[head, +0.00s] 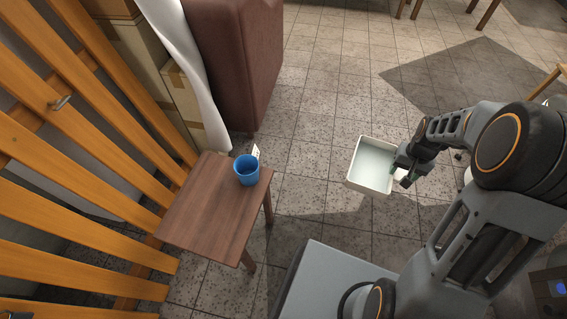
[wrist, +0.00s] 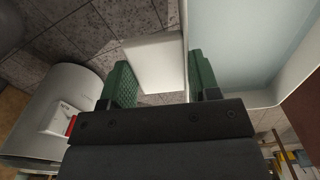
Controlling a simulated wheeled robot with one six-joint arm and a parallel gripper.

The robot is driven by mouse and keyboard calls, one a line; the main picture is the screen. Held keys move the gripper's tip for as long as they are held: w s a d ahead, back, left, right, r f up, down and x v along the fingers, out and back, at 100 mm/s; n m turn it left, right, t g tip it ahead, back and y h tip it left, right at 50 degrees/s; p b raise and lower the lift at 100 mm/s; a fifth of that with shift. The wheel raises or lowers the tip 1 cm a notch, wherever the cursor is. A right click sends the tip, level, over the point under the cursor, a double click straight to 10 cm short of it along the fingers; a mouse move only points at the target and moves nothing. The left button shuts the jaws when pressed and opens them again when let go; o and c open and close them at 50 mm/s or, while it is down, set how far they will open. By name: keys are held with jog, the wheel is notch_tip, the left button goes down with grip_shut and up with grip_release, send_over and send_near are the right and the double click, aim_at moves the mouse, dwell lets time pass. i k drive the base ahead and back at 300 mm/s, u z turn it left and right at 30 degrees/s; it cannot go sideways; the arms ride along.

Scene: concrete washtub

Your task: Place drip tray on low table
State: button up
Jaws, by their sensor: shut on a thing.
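The drip tray (head: 373,163) is a shallow white tray with a pale blue-grey inside. In the head view my gripper (head: 403,174) is shut on its right-hand edge and holds it over the tiled floor, right of the low table. The wrist view shows the tray (wrist: 245,45) close up at right, with its wall by the green finger pads of my gripper (wrist: 163,82). The exact grip line is partly hidden. The low table (head: 207,215) is a brown wooden one at left; the tray is well apart from it.
Orange wooden slats (head: 90,120) border the table's left. A brown upholstered piece (head: 232,60) stands behind. Tiled floor between table and tray is clear.

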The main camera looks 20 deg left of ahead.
aim_at(211, 210)
jog(key=i, duration=2.7)
jog(key=u, duration=5)
jog(key=i, duration=1)
